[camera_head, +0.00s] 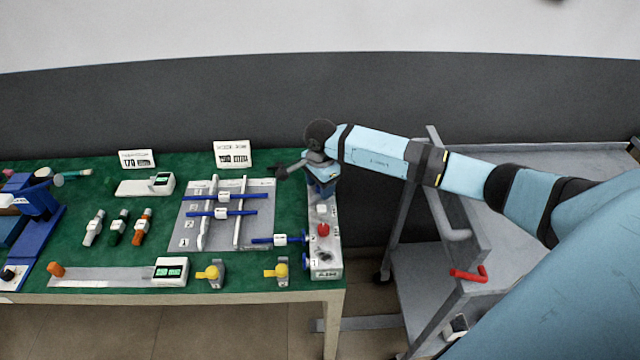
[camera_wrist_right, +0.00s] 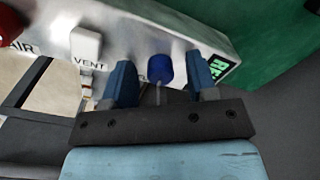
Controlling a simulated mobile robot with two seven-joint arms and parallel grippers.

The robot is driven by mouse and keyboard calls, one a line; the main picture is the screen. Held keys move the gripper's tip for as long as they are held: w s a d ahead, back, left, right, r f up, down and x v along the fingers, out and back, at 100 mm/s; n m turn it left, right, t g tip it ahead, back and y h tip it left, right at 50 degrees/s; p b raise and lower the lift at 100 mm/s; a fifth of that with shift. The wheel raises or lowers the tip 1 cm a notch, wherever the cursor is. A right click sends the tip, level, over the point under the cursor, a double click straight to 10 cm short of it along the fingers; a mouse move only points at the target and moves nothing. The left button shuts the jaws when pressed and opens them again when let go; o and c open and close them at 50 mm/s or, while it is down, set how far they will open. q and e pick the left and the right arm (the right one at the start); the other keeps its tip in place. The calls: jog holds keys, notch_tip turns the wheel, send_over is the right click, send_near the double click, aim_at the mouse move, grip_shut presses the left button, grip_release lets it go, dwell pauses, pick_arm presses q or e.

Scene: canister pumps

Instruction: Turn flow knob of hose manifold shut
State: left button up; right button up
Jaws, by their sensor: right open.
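The hose manifold (camera_head: 326,262) is a long pale grey block at the right end of the green table. It also shows in the right wrist view (camera_wrist_right: 190,38). Its blue knob (camera_wrist_right: 160,68) sits beside a partly covered label starting "FL". My right gripper (camera_head: 322,186) is over the far end of the manifold and hides the knob in the head view. In the right wrist view the gripper (camera_wrist_right: 160,82) is open, one blue finger on each side of the knob. I cannot tell whether the fingers touch it. My left gripper is not in view.
On the manifold are a white VENT switch (camera_wrist_right: 86,42) and a red knob (camera_head: 323,230) near the AIR label. A grey board (camera_head: 185,235) with blue-handled bars lies to the left. A grey cart (camera_head: 425,285) stands right of the table, past its edge.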

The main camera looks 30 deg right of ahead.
jog(key=c, duration=0.9)
jog(key=shift+c, duration=0.2)
